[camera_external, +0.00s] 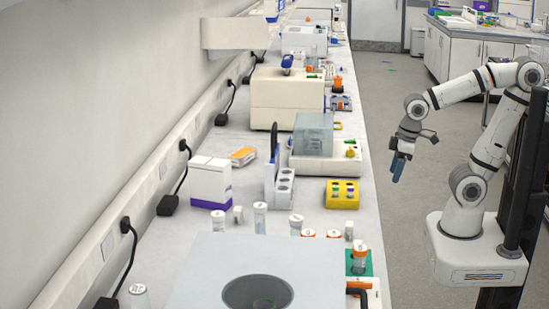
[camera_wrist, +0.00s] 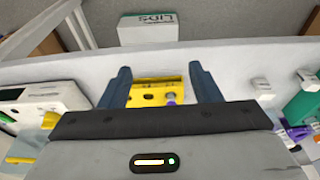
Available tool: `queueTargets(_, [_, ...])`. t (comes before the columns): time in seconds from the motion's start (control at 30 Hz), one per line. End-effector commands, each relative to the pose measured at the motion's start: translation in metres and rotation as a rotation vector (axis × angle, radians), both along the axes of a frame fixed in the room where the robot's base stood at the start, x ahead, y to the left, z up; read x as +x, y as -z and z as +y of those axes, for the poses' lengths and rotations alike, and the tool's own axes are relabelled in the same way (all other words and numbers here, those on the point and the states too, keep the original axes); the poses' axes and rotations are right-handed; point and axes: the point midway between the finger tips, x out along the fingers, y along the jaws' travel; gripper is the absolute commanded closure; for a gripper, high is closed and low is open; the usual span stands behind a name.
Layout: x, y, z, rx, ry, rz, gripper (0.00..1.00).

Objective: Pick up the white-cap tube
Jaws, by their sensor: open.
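Several clear tubes with white caps stand on the bench at the front in the external view, among them one tube (camera_external: 260,217) and another (camera_external: 295,225). Which one the task means I cannot tell. White-topped items (camera_wrist: 308,80) also show at the right of the wrist view, partly cut off. My gripper (camera_external: 398,170) is open and empty, beside the bench's right edge and apart from the tubes. In the wrist view my gripper (camera_wrist: 160,78) has its two fingers spread, with a yellow rack (camera_wrist: 146,84) showing between them.
The yellow rack (camera_external: 342,203) holds small coloured-cap tubes near the bench edge. A green holder (camera_external: 367,266) with an orange-labelled tube, a large grey device (camera_external: 205,270) and a white box (camera_external: 210,181) stand nearby. The aisle floor (camera_external: 395,230) beside the bench is clear.

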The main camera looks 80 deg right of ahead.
Motion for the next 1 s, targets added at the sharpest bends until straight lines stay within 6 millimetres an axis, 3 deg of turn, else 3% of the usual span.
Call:
queueTargets(0.17, [0.013,-0.009,0.003,-0.001,-0.006,-0.004,0.43])
queueTargets(0.27, [0.043,-0.025,0.011,-0.005,-0.017,-0.013,0.43])
queueTargets(0.37, [0.088,-0.045,0.027,-0.01,-0.034,-0.03,0.43])
queueTargets(0.57, [0.183,-0.07,0.076,-0.012,-0.067,-0.07,0.43])
queueTargets(0.7, [0.245,-0.075,0.123,-0.009,-0.091,-0.101,0.43])
queueTargets(0.9, [0.314,-0.067,0.196,0.002,-0.124,-0.141,0.43])
queueTargets(1.0, [0.334,-0.06,0.223,0.008,-0.133,-0.155,0.43])
